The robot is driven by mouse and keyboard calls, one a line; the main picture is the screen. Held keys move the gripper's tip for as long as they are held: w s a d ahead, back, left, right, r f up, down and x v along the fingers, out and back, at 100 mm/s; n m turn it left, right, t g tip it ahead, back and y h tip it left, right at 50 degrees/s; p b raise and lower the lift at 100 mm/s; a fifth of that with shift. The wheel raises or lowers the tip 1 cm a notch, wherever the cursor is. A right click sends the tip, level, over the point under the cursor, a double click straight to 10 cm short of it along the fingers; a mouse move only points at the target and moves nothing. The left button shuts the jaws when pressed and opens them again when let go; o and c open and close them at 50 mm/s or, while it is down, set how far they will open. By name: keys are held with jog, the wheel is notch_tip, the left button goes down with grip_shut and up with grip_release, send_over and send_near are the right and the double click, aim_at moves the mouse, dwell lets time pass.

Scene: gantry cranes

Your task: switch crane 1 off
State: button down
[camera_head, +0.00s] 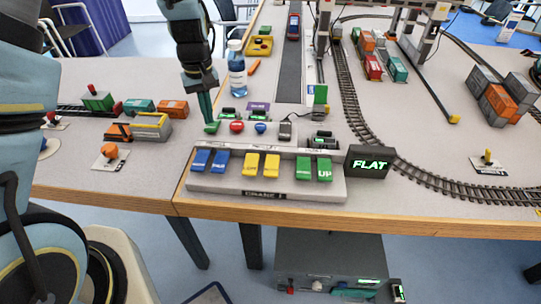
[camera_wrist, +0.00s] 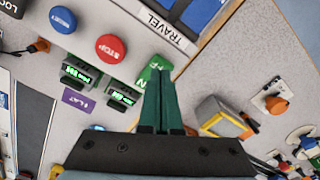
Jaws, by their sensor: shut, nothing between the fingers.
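The crane 1 control panel (camera_head: 320,190) stands at the table's front edge, with "CRANE 1" on its front. Its red STOP button (camera_head: 237,127) and blue button (camera_head: 260,128) sit behind the rocker keys; they also show in the wrist view as STOP (camera_wrist: 110,48) and RESET (camera_wrist: 62,19). A green control with white lettering (camera_wrist: 154,66) lies left of STOP in the head view; my fingers partly hide it and its lettering is unreadable. My gripper (camera_head: 210,126) is shut and empty, fingertips pointing down at this green control. I cannot tell whether they touch.
Blue (camera_head: 200,160), yellow (camera_head: 252,163) and green (camera_head: 324,168) rocker keys line the panel front. A black FLAT display (camera_head: 368,162) stands at its right end. A bottle (camera_head: 236,68) stands behind.

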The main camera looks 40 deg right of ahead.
jog(key=shift+f+b, duration=0.6)
jog(key=shift+f, duration=0.4)
dwell(0.8)
notch_tip(320, 180, up, 7)
jog(key=p, duration=0.6)
dwell(0.4)
jog(key=shift+w+a+r, duration=0.15)
jog(key=shift+a, duration=0.15)
jog(key=w+a+r+n, duration=0.1)
jog(key=a+r, duration=0.2)
jog(key=a, duration=0.4)
jog(key=w+a+r, duration=0.1)
jog(key=a+r, duration=0.2)
jog(key=a, duration=0.5)
jog(key=s+a+r, duration=0.2)
jog(key=s+a, duration=0.1)
jog(key=a, duration=0.4)
jog(key=s+a+r+t, duration=0.1)
jog(key=s+a, duration=0.2)
jog(key=a, duration=0.4)
jog(key=shift+s+a+r+t, duration=0.15)
jog(key=shift+a+r+t, duration=0.15)
jog(key=shift+r, duration=0.1)
